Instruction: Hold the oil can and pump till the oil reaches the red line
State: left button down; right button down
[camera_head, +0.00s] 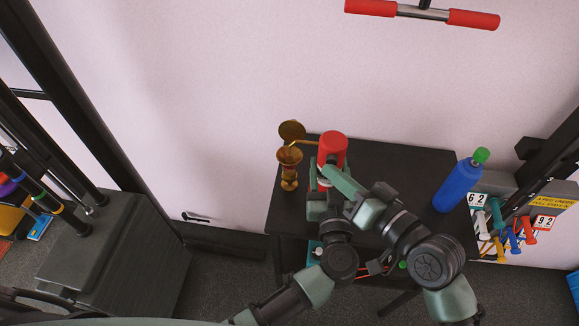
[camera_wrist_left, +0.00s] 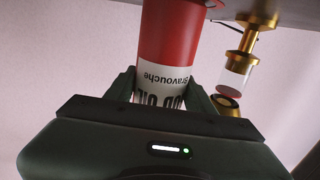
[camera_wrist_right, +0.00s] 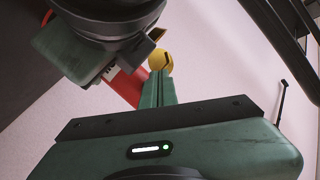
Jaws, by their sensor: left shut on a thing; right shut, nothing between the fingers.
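The red oil can (camera_head: 332,148) stands upright near the table's back left. In the left wrist view the can (camera_wrist_left: 172,35) has a white printed label. My left gripper (camera_wrist_left: 160,92) is shut around the can, one finger on each side. A brass vessel (camera_head: 289,155) with a round lid stands left of the can, and a thin spout reaches towards it. The left wrist view shows its clear glass section (camera_wrist_left: 235,80) with a reddish band. The oil level is too small to read. My right gripper (camera_wrist_right: 158,88) is shut and empty, close to the can's front.
The dark table (camera_head: 405,170) has bare room right of the can. A blue bottle with a green cap (camera_head: 458,186) stands at its right side. A rack of coloured dumbbells (camera_head: 510,225) is beyond. A red-handled bar (camera_head: 422,13) is on the wall above.

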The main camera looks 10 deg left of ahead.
jog(key=shift+w, duration=0.2)
dwell(0.5)
jog(key=shift+w, duration=0.25)
jog(key=shift+s, duration=0.15)
jog(key=shift+s+r, duration=0.1)
jog(key=shift+s, duration=0.25)
jog(key=s, duration=0.6)
dwell(0.5)
dwell(2.8)
